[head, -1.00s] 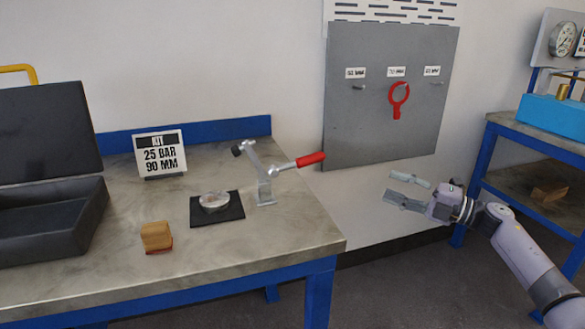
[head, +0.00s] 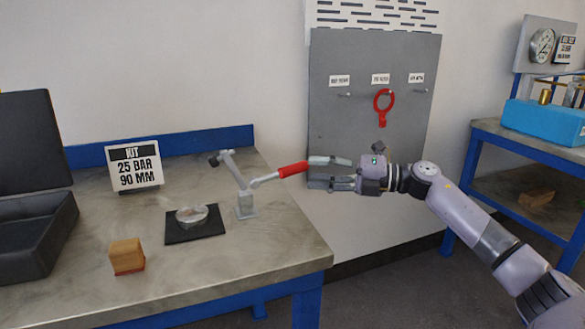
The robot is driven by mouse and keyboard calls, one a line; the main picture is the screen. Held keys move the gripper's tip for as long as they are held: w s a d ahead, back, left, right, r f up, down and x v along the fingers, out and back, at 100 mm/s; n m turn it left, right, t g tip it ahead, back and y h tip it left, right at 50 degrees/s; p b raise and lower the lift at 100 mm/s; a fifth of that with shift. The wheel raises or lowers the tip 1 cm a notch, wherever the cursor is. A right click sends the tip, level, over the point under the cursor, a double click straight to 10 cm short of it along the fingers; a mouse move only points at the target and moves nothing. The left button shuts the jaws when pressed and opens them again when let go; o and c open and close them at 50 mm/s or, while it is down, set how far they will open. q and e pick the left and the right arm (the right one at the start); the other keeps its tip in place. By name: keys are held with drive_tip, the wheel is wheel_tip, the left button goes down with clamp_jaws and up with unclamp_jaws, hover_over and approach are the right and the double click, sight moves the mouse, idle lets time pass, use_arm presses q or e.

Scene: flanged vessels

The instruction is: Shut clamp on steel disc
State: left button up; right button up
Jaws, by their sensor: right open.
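The toggle clamp (head: 246,206) stands on the bench, its arm raised and its red handle (head: 292,170) pointing right. The steel disc (head: 192,216) lies on a black pad (head: 180,237) to the left of the clamp's base. The clamp's dark tip (head: 214,160) is up in the air, clear of the disc. My right gripper (head: 312,172) is open, its fingers pointing left at the end of the red handle. I cannot tell whether the handle's end is between the fingers. My left gripper is not in view.
A wooden block (head: 127,257) sits at the bench's front. An open black case (head: 35,240) is at the left, and a sign (head: 133,168) stands behind. A grey tool board (head: 345,120) with a red ring tool (head: 383,105) is behind my right gripper. A blue shelf (head: 475,160) is at right.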

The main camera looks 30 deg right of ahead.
sight(304, 170)
use_arm(q)
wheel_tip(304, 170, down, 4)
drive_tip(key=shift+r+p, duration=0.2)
drive_tip(key=shift+p, duration=0.25)
use_arm(e)
drive_tip(key=x, duration=0.6)
drive_tip(key=shift+w+a, duration=0.15)
drive_tip(key=shift+w, duration=0.05)
clamp_jaws()
